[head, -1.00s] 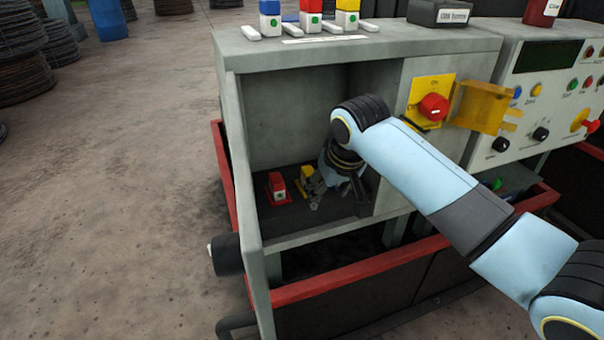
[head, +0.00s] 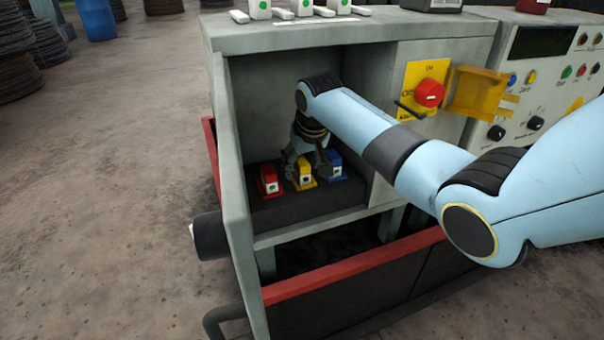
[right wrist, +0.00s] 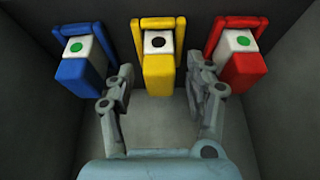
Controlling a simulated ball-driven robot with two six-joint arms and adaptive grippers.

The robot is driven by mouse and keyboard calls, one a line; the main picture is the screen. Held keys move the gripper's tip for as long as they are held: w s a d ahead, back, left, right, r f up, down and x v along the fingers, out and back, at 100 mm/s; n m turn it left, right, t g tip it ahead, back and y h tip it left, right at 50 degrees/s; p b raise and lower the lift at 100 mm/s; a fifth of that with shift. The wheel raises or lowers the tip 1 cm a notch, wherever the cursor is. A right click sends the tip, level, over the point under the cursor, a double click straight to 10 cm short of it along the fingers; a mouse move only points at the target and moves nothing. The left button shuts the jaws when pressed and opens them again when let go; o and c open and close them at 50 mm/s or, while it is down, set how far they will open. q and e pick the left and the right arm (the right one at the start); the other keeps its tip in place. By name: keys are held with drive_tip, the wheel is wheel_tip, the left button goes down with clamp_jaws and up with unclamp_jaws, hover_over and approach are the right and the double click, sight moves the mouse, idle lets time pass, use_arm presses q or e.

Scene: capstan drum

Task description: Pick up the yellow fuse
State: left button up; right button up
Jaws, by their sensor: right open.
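The yellow fuse (head: 304,173) stands in the open cabinet compartment between a red fuse (head: 268,180) and a blue fuse (head: 332,166). It has a black dot on its white top, and it shows upper middle in the right wrist view (right wrist: 158,65). My right gripper (head: 306,170) is open just behind and above the yellow fuse. In the right wrist view its fingers (right wrist: 161,85) are spread, one on each side of the yellow fuse's near end, with gaps visible. My left gripper is not in view.
The blue fuse (right wrist: 83,60) and red fuse (right wrist: 237,60) stand close to my fingers, both with green dots. Compartment walls enclose the fuses. A red rotary switch (head: 430,93) on a yellow plate and an open yellow cover (head: 480,94) are right of the opening.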

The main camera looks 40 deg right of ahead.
clamp_jaws()
drive_tip(key=shift+r, duration=0.1)
idle(0.3)
